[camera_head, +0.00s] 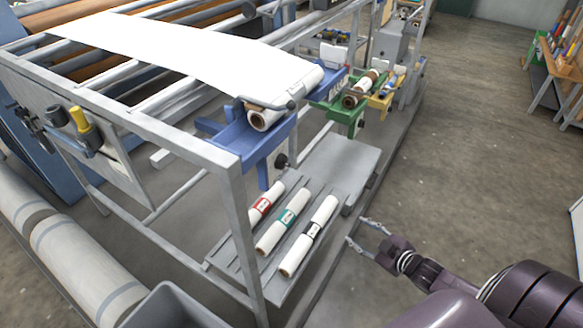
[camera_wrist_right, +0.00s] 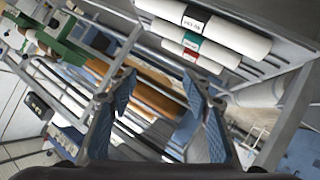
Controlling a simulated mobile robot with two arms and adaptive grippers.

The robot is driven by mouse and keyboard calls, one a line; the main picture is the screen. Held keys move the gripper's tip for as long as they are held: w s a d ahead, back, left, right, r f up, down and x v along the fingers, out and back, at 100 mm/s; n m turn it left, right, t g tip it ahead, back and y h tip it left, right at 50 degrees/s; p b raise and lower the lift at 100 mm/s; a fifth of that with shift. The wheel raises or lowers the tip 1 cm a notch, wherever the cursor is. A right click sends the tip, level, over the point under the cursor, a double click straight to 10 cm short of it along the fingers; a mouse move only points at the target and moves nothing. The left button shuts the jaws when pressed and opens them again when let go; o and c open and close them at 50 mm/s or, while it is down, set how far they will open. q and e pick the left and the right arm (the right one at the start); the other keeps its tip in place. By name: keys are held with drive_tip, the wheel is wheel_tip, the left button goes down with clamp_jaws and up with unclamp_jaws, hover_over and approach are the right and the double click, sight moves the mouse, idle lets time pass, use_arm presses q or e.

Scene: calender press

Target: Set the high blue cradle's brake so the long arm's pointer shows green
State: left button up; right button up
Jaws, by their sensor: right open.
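The high blue cradle (camera_head: 240,140) sits on the grey frame and holds a roll (camera_head: 266,119) with a white web running over it. A grey bar (camera_head: 292,102) lies by the roll. A black knob (camera_head: 281,160) shows below the cradle; I cannot tell whether it is the brake. No green reading or pointer is legible. My right gripper (camera_head: 360,232) is open and empty, low and to the right of the cradle, apart from it. Its spread fingers (camera_wrist_right: 160,92) also show in the right wrist view. My left gripper is out of view.
A green cradle (camera_head: 345,112) and a yellow cradle (camera_head: 385,95) stand farther back. White rolls with red (camera_head: 265,204), teal (camera_head: 283,221) and black (camera_head: 309,235) bands lie on the lower rack, left of my right gripper. Open floor (camera_head: 470,150) lies to the right.

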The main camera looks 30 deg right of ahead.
drive_tip(key=w+a+r+n+t+y, duration=0.1)
drive_tip(key=w+a+r+n+y, duration=0.15)
drive_tip(key=r, duration=0.45)
drive_tip(key=w+a+r+n+t+y, duration=0.1)
drive_tip(key=w+a+r+y, duration=0.15)
drive_tip(key=r, duration=0.55)
drive_tip(key=n+y, duration=0.4)
approach(288, 166)
drive_tip(key=w, duration=0.1)
drive_tip(key=x, duration=0.6)
drive_tip(key=shift+s+r+b, duration=0.1)
drive_tip(key=shift+b, duration=0.2)
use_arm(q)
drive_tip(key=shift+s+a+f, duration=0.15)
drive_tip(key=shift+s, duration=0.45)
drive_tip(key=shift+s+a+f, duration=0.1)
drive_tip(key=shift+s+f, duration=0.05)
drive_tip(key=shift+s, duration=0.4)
use_arm(e)
drive_tip(key=shift+x, duration=1.3)
drive_tip(key=shift+s, duration=0.1)
drive_tip(key=c, duration=1.1)
